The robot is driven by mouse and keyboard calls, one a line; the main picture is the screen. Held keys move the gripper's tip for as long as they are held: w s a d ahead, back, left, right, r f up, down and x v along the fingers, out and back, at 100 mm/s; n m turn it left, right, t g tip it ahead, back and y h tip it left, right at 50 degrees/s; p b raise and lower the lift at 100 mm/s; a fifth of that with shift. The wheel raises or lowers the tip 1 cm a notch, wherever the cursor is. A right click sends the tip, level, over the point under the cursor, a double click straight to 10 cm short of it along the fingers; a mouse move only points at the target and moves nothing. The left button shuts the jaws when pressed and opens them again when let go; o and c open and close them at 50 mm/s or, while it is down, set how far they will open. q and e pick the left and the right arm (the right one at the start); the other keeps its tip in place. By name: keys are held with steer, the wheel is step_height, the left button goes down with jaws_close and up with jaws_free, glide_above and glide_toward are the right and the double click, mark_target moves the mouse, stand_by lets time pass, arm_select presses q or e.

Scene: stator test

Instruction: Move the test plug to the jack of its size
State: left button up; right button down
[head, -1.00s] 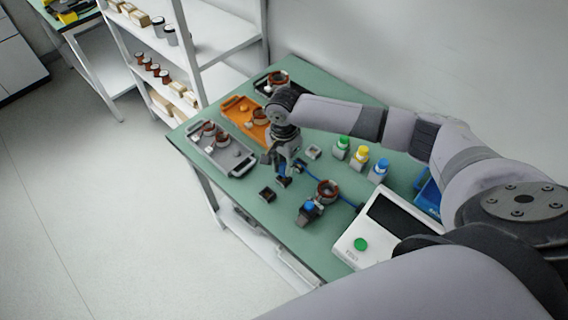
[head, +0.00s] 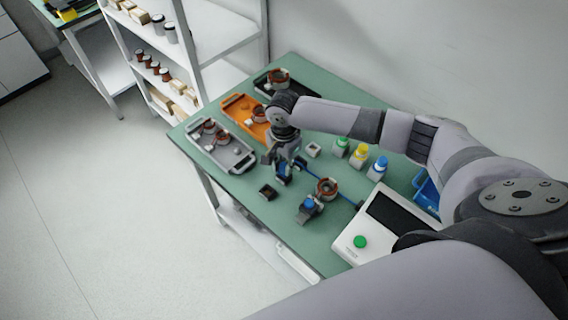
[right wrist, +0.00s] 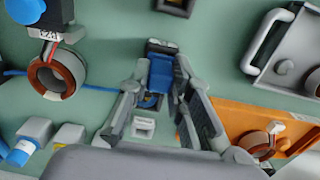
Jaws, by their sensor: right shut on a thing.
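My right gripper (head: 284,172) is low over the middle of the green table. In the right wrist view its fingers (right wrist: 160,88) are shut on the blue test plug (right wrist: 160,72), which has a dark grey end. A small pale socket block (head: 313,150) stands close by; it also shows beside the left finger in the right wrist view (right wrist: 143,127). A dark square block (head: 267,191) sits apart, nearer the table's front edge. Which is the jack of the plug's size I cannot tell. My left gripper is not in view.
A copper stator (head: 327,188) stands beside a blue-knobbed fixture (head: 310,206), with a blue cable nearby. Green (head: 341,145), yellow (head: 359,154) and blue-topped (head: 379,168) blocks line the back. A white tester (head: 375,230) is right; grey (head: 240,163) and orange (head: 232,100) trays are left.

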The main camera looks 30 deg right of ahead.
steer(key=shift+f, duration=0.55)
stand_by(0.4)
steer(key=c, duration=1.4)
jaws_free()
steer(key=shift+o, duration=0.2)
step_height(320, 180, up, 12)
